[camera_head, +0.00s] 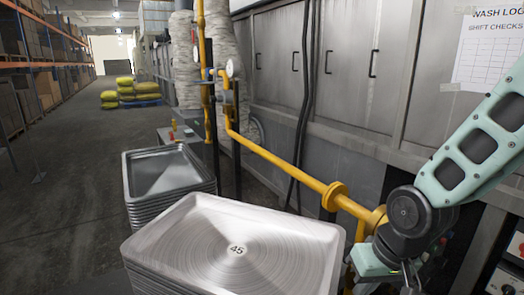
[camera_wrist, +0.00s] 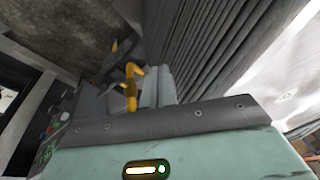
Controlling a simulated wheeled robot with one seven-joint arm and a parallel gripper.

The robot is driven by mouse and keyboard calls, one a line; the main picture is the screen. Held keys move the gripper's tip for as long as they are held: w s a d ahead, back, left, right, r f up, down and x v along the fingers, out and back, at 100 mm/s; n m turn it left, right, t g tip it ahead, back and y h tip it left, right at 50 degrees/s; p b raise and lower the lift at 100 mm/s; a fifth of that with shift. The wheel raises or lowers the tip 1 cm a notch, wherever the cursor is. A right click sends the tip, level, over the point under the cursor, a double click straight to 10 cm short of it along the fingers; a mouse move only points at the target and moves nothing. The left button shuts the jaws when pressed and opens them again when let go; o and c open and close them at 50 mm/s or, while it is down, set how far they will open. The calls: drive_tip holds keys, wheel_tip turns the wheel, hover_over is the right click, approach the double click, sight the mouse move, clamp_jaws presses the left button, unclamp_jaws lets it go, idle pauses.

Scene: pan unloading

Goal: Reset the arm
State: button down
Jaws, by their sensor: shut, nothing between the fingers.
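My arm comes in from the right edge of the head view, with a pale teal link running down to a dark round joint beside the yellow pipe. Below the joint, more of my arm drops towards the bottom edge, right of the near pan stack. I cannot make out my gripper's fingers in either view. Stacked rims (camera_wrist: 215,45) fill the upper right of the wrist view.
A yellow pipe (camera_head: 275,160) slants down towards my arm, with an upright section further back. Grey metal cabinets (camera_head: 350,75) line the right wall, with a posted sheet (camera_head: 488,50). Yellow sacks (camera_head: 125,92) lie far back.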

drive_tip(key=s+a+r+n+g+h+p, duration=0.1)
drive_tip(key=s+a+r+n, duration=0.25)
drive_tip(key=s, duration=0.45)
drive_tip(key=s+a+r+n+g, duration=0.1)
drive_tip(key=s+a+r+n, duration=0.15)
drive_tip(key=s+r, duration=0.4)
wheel_tip(320, 180, up, 21)
drive_tip(key=s+p, duration=0.1)
drive_tip(key=p, duration=2.2)
drive_tip(key=shift+d, duration=0.35)
